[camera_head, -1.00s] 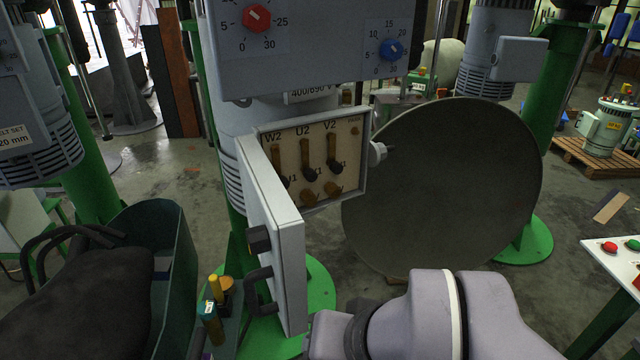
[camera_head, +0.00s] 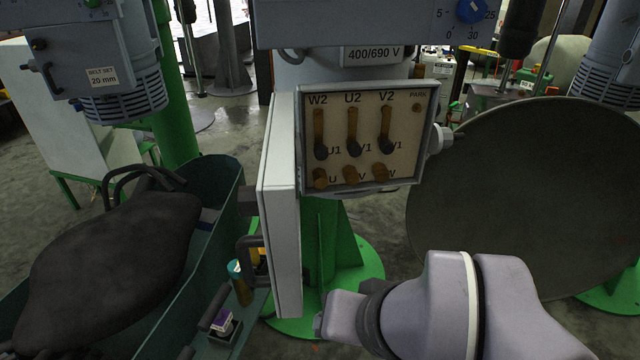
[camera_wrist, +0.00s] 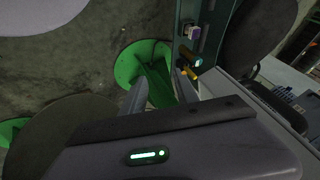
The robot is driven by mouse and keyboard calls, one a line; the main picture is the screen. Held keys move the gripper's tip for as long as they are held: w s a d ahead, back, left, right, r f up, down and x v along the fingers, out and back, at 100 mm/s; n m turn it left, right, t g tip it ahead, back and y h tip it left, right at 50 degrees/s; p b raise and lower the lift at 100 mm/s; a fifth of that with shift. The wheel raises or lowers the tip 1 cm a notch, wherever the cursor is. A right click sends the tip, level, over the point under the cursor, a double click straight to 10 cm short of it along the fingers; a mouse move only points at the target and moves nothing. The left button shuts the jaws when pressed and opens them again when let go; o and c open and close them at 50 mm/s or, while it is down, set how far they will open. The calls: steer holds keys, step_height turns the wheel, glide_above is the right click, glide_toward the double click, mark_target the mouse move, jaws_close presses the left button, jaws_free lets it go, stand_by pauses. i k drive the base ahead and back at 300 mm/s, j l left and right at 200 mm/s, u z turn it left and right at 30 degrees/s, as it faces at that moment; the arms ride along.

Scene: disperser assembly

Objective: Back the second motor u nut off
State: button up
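The open motor terminal box (camera_head: 428,165) faces me near the middle of the head view, its lid (camera_head: 285,215) swung out to the left. Its tan board carries three upright brass links under W2, U2 and V2, with dark knobs at their lower ends. Below is a row of brown terminals marked U, V and W; the U terminal (camera_head: 320,178) is at left. Whether a separate second nut sits there is too small to tell. My gripper's two grey fingers (camera_wrist: 160,92) stand apart with nothing visible between them in the wrist view. The head view shows only my arm, below the box.
A large dark disc (camera_head: 530,200) stands right of the box. A green bin (camera_head: 215,215) with a dark sack is at left. A small tool ledge (camera_head: 225,335) with a teal-topped cylinder and a purple-topped block lies below the lid. A green column base (camera_head: 360,280) is behind.

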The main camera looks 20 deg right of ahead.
mark_target(320, 179)
steer(key=l+u, duration=0.2)
steer(key=l, duration=0.25)
steer(key=l+u, duration=0.25)
steer(key=l, duration=0.25)
steer(key=l+u, duration=0.2)
steer(key=l, duration=0.3)
steer(key=l+u, duration=0.2)
steer(key=l, duration=0.3)
steer(key=k+l+u, duration=0.2)
steer(key=l, duration=0.25)
steer(key=l+u, duration=0.25)
steer(key=l, duration=0.2)
steer(key=k+l+u, duration=0.2)
steer(key=l, duration=0.2)
